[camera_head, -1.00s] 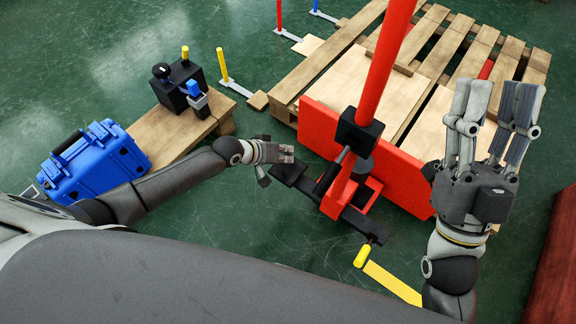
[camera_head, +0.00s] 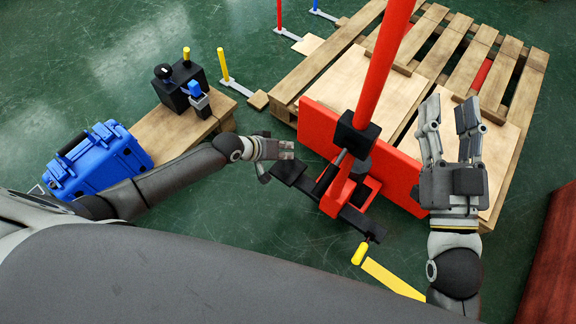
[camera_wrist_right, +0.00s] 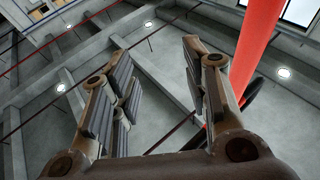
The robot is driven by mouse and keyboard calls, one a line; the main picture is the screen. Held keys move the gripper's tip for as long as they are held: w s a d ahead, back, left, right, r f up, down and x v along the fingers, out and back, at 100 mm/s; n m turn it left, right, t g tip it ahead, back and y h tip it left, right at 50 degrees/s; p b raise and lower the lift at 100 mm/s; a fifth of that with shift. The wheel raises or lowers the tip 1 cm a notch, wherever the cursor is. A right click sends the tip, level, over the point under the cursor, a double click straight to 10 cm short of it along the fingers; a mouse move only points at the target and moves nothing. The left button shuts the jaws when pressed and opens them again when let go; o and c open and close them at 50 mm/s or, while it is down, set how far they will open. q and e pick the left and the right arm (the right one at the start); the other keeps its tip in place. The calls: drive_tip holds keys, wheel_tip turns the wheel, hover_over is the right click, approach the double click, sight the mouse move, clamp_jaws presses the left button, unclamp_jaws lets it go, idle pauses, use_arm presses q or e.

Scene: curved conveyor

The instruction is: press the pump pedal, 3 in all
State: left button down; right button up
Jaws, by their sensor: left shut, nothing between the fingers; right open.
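A red and black pump unit (camera_head: 340,190) with a tall red pole (camera_head: 383,65) stands at the front edge of the pallet. A flat black plate (camera_head: 288,171) sticks out at its left, and a yellow-tipped lever (camera_head: 359,254) at its lower right; I cannot tell which is the pedal. My left gripper (camera_head: 287,150) is shut and empty, just above the black plate; I cannot tell whether they touch. My right gripper (camera_head: 448,118) is open, fingers up, right of the pole. Its fingers also show empty in the right wrist view (camera_wrist_right: 160,85), near the pole (camera_wrist_right: 258,40).
A wooden pallet (camera_head: 508,80) lies behind the red panel (camera_head: 400,185). A blue case (camera_head: 95,160) and a black device (camera_head: 180,85) stand at the left, the device on a wooden board (camera_head: 165,130). A yellow strip (camera_head: 390,278) lies in front. A dark red object (camera_head: 552,260) is at right.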

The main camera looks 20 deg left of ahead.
use_arm(q)
drive_tip(key=shift+r, duration=0.3)
use_arm(e)
drive_tip(key=shift+w+d+f+g, duration=0.15)
drive_tip(key=shift+f+g, duration=0.3)
drive_tip(key=shift+f, duration=0.25)
drive_tip(key=shift+w+a+f+g, duration=0.15)
drive_tip(key=shift+f+g, duration=0.3)
drive_tip(key=shift+f, duration=0.25)
use_arm(q)
drive_tip(key=shift+r+p, duration=0.1)
drive_tip(key=shift+p, duration=0.2)
use_arm(e)
drive_tip(key=shift+d, duration=0.1)
